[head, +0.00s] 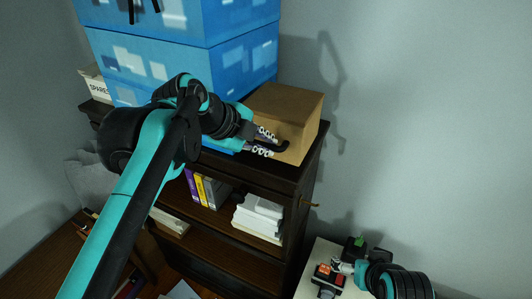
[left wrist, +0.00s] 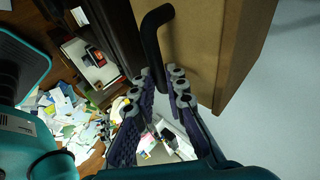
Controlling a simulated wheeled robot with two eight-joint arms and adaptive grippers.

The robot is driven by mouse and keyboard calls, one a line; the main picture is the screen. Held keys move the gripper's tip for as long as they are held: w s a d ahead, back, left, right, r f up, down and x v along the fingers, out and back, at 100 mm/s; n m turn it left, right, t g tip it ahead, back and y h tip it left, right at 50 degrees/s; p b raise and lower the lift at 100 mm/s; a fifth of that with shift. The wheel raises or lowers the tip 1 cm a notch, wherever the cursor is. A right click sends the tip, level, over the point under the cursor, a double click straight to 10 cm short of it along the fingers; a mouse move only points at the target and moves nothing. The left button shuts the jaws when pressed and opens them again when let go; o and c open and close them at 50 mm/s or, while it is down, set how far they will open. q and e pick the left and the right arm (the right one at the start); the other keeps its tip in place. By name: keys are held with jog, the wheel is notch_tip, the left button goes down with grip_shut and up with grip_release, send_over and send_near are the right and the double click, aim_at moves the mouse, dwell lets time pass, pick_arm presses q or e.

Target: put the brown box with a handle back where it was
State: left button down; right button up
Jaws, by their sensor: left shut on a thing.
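The brown box (head: 292,107) with a black handle (head: 279,148) is at the right end of the dark bookcase top (head: 312,150), beside the blue boxes. I cannot tell whether its base fully rests there. My left gripper (head: 268,142) is in front of the box, shut on its handle. In the left wrist view, the fingers (left wrist: 160,78) close around the lower part of the handle (left wrist: 152,38), and the box side (left wrist: 200,45) fills the upper right. My right gripper (head: 340,266) is low at the right, its fingers too small to read.
Stacked blue boxes (head: 182,58) stand left of the brown box. A container marked SPARES (head: 97,84) is behind at the left. The shelves below hold binders (head: 207,190) and white paper stacks (head: 258,216). Black and orange devices (head: 327,279) lie on a white surface near my right gripper.

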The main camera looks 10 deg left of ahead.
pick_arm(q)
jog(key=shift+f, duration=1.45)
jog(key=c, duration=1.6)
grip_release()
jog(key=shift+o, duration=0.2)
jog(key=v, duration=1.2)
jog(key=s+a+f+n+y, duration=0.1)
jog(key=s+f+n+y, duration=0.1)
jog(key=f+n, duration=0.5)
jog(key=s+a+f+n+y, duration=0.1)
jog(key=s+a+f+n, duration=0.1)
jog(key=f+n, duration=0.6)
jog(key=s+a+f+n+y, duration=0.2)
jog(key=f+n, duration=0.5)
jog(key=f, duration=0.7)
jog(key=shift+s+n+y, duration=0.3)
jog(key=shift+s, duration=0.5)
